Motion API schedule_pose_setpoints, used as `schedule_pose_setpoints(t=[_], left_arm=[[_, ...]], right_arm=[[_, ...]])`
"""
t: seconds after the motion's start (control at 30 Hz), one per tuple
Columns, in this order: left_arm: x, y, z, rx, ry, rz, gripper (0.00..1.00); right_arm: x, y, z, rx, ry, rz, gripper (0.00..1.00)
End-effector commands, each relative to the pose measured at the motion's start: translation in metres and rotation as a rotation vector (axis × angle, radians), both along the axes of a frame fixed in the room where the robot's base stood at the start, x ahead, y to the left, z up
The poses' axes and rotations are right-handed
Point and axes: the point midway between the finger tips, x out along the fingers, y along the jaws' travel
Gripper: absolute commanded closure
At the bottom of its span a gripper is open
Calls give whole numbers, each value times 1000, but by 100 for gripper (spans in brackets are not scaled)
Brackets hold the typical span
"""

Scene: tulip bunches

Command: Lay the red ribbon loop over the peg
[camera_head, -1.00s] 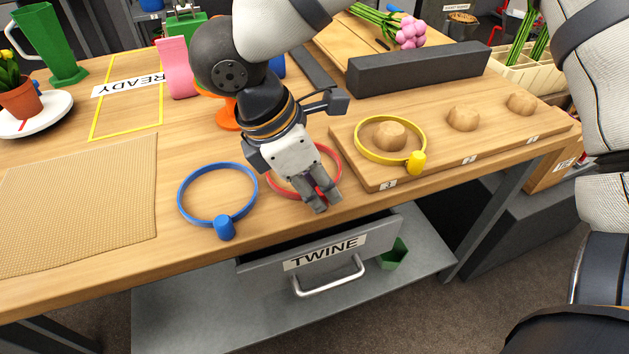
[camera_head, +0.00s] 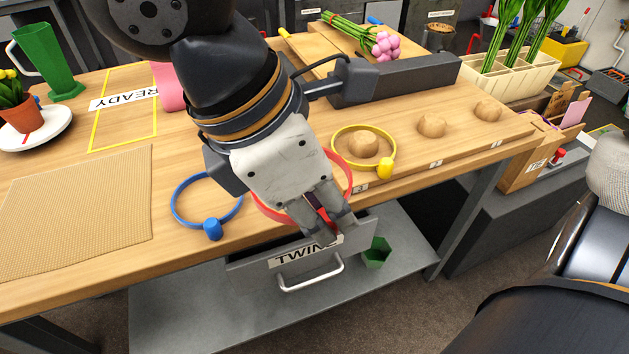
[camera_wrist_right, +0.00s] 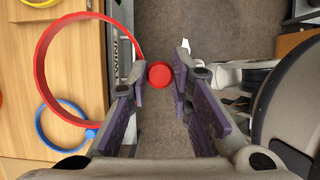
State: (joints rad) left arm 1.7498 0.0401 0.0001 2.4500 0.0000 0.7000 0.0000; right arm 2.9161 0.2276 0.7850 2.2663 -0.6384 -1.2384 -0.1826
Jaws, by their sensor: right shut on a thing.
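My right gripper (camera_head: 325,217) is shut on the tab of the red ribbon loop (camera_head: 351,176), above the table's front edge. In the right wrist view the red tab (camera_wrist_right: 159,76) sits between the fingertips, and the loop (camera_wrist_right: 38,80) extends left. My gripper hides part of the loop in the head view. Three rounded wooden pegs stand on a board: the near-left peg (camera_head: 364,144), the middle peg (camera_head: 432,126) and the far-right peg (camera_head: 487,111). A yellow loop (camera_head: 385,168) lies around the near-left peg; the other two are bare. My left gripper is not in view.
A blue loop (camera_head: 212,230) lies on the table left of my gripper. A tan mat (camera_head: 75,210) lies farther left. The TWINE drawer (camera_head: 310,262) stands open below the front edge. A dark grey block (camera_head: 400,80) stands behind the board.

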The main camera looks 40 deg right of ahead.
Motion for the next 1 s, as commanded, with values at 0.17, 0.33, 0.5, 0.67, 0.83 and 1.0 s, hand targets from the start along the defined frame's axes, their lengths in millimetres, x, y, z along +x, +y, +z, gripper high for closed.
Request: schedule_pose_setpoints(t=[0.17,0.33,0.5,0.67,0.83,1.0], left_arm=[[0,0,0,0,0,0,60],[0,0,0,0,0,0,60],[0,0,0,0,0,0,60],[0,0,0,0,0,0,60],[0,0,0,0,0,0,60],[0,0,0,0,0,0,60]], right_arm=[[1,0,2,1,-2,1,95],[1,0,19,2,-5,-2,95],[1,0,36,4,-3,0,95],[1,0,45,0,-2,0,95],[1,0,45,0,-2,0,95],[1,0,45,0,-2,0,95]])
